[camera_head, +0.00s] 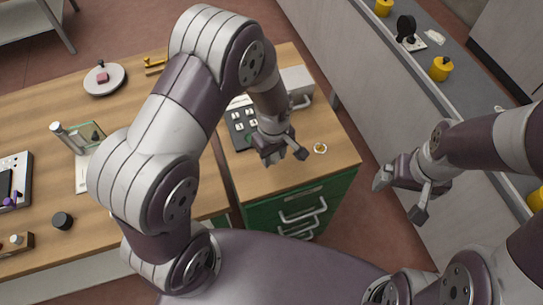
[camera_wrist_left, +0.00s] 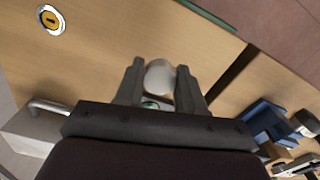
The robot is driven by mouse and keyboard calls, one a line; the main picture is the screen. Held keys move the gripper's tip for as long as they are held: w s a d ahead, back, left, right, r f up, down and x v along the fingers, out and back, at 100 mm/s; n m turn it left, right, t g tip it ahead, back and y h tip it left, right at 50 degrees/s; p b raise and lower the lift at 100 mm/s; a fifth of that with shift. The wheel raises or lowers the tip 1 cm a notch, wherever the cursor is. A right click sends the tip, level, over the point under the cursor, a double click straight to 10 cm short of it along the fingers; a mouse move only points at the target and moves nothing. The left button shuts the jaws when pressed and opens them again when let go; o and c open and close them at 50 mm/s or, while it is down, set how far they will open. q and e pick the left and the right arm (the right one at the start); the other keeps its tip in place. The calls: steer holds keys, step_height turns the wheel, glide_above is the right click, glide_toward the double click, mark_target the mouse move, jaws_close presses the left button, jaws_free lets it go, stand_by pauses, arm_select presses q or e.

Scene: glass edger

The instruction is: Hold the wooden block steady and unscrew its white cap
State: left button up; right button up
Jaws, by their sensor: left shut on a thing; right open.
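A small brown wooden block (camera_head: 25,243) with a pale round cap (camera_head: 15,239) on top lies at the lower left edge of the head view, on the wooden table. My left gripper (camera_head: 284,154) is far to its right, above the right end of the worktop. In the left wrist view my left gripper (camera_wrist_left: 160,88) is shut on a pale rounded piece (camera_wrist_left: 159,76); a bit of green shows below it. I cannot tell what this piece is. My right gripper (camera_head: 402,196) is open and empty, off the cabinet's right side.
A green drawer cabinet (camera_head: 300,212) stands under the worktop's right end. A dark keypad device (camera_head: 240,123) and a small ring with a yellow centre (camera_head: 320,148) are near my left gripper. A black round knob (camera_head: 62,221) lies near the block. A grey counter (camera_head: 395,65) runs along the right.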

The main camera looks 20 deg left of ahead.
arm_select(q)
steer(key=f, duration=0.3)
steer(key=a+f+p, duration=0.1)
steer(key=shift+w+f, duration=0.15)
steer(key=shift+w, duration=0.2)
steer(key=shift+w+d+f, duration=0.1)
steer(key=shift+f, duration=0.15)
steer(key=shift+f, duration=0.1)
steer(key=o, duration=1.2)
steer(key=shift+c, duration=0.2)
